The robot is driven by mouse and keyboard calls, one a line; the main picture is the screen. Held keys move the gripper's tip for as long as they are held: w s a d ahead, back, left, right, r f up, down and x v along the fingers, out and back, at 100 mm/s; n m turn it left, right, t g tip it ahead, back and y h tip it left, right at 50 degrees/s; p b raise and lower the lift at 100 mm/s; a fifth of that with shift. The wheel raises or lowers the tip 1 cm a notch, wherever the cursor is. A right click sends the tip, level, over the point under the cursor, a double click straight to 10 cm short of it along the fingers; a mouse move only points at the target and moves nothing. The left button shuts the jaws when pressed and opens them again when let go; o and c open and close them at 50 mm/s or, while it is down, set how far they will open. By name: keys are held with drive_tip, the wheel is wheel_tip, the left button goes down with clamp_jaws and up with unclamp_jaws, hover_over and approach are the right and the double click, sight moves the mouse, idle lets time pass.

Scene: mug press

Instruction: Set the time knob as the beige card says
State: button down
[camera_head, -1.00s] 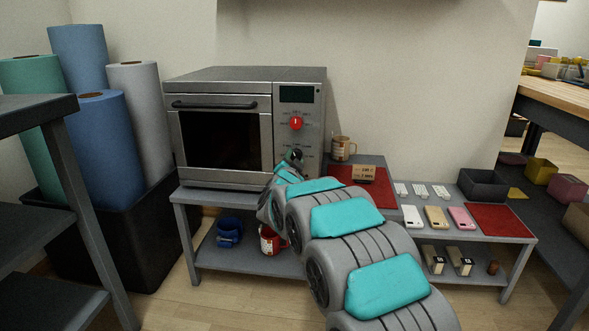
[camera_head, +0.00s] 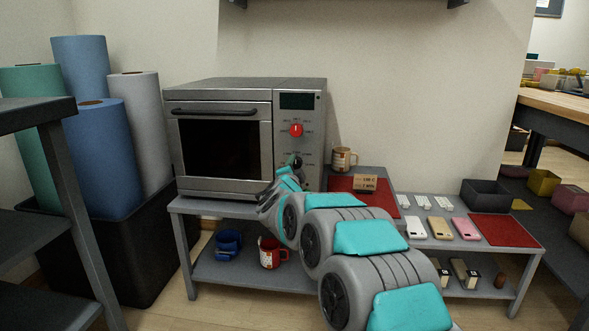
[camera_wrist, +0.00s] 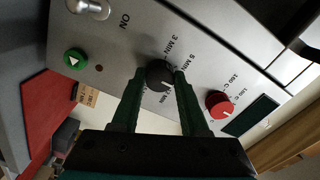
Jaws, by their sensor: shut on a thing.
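The black time knob (camera_wrist: 157,72) is on the oven's grey front panel, with minute labels around it. My gripper (camera_wrist: 160,79) is shut on this knob, one green finger on each side. The knob's white mark points to the lower right in the wrist view; the labels there are partly hidden by the fingers. The beige card (camera_head: 365,183) stands on the red mat right of the oven. It has a temperature line and a minutes line, too small to read surely.
A red knob (camera_wrist: 218,102) is beside the time knob, with a dark display (camera_wrist: 250,116) beyond it. A green button (camera_wrist: 75,61) and a metal switch (camera_wrist: 91,8) are on the same panel. A beige mug (camera_head: 342,159) stands behind the card.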

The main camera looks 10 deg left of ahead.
drive_tip(key=shift+c, duration=2.1)
unclamp_jaws()
drive_tip(key=shift+s, duration=0.1)
drive_tip(key=s, duration=0.7)
drive_tip(key=shift+s+p, duration=0.3)
drive_tip(key=shift+a, duration=0.1)
